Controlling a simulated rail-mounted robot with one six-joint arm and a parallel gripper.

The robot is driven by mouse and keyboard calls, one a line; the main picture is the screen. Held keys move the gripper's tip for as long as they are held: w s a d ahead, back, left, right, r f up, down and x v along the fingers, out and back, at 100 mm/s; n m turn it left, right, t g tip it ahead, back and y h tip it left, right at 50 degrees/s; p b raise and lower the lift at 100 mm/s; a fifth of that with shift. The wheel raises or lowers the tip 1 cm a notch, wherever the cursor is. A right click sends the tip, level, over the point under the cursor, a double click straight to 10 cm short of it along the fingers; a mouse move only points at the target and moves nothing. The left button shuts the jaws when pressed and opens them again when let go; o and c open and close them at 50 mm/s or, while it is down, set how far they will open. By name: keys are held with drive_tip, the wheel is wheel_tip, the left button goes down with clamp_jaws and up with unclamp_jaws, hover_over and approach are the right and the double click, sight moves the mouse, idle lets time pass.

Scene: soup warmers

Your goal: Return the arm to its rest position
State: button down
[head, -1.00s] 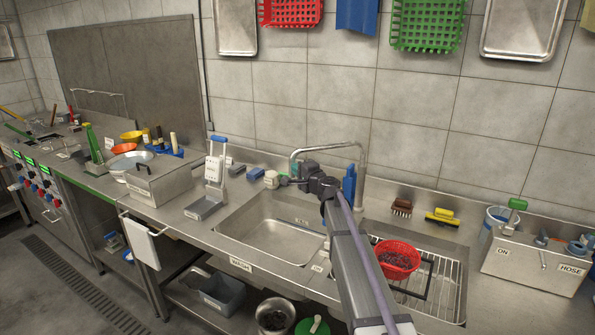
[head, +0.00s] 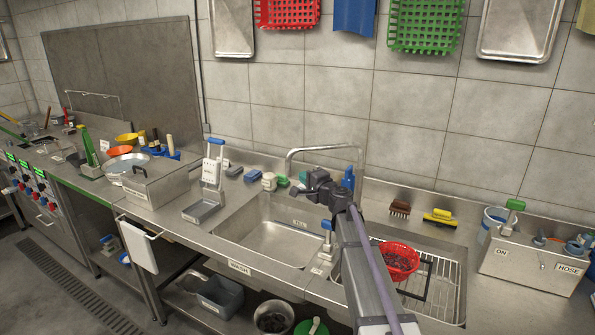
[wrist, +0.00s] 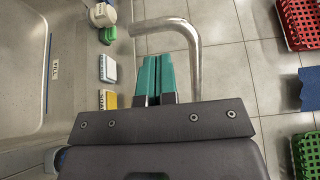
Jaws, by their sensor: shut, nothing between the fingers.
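My gripper (wrist: 154,62) shows in the wrist view with its two teal fingers together and nothing between them. It points toward the steel faucet pipe (wrist: 186,32), which curves just past the fingertips in that picture; I cannot tell the exact gap. In the head view my arm reaches up from the lower right. Its dark wrist is raised above the right side of the wash sink (head: 272,238), in front of the faucet (head: 318,149). The fingers are hard to make out there.
A red basket (head: 398,262) sits on the drain rack right of my arm. A blue-handled lever (head: 327,232) stands close to my arm's left. A brown brush (head: 400,208) and a yellow brush (head: 439,217) lie behind. A steel box (head: 150,182) stands left of the sink.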

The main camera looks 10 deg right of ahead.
drive_tip(key=s+a+f+n+g, duration=0.2)
drive_tip(key=s+f+n+g, duration=0.25)
drive_tip(key=s, duration=0.45)
drive_tip(key=s+a+f+n+g, duration=0.25)
drive_tip(key=s+f+g, duration=0.2)
drive_tip(key=s, duration=0.35)
drive_tip(key=s+a+f+n+g, duration=0.1)
drive_tip(key=s+f+n+g, duration=0.3)
drive_tip(key=s, duration=0.5)
drive_tip(key=s+f+n+g+h, duration=0.1)
drive_tip(key=s+f+h, duration=0.1)
drive_tip(key=s, duration=0.5)
drive_tip(key=s+d+f+n+g+h, duration=0.1)
drive_tip(key=s+h, duration=0.3)
drive_tip(key=s, duration=0.4)
drive_tip(key=shift+f+n+g+h, duration=0.35)
drive_tip(key=shift+f+g, duration=0.25)
drive_tip(key=shift+g, duration=0.2)
drive_tip(key=shift+d, duration=0.1)
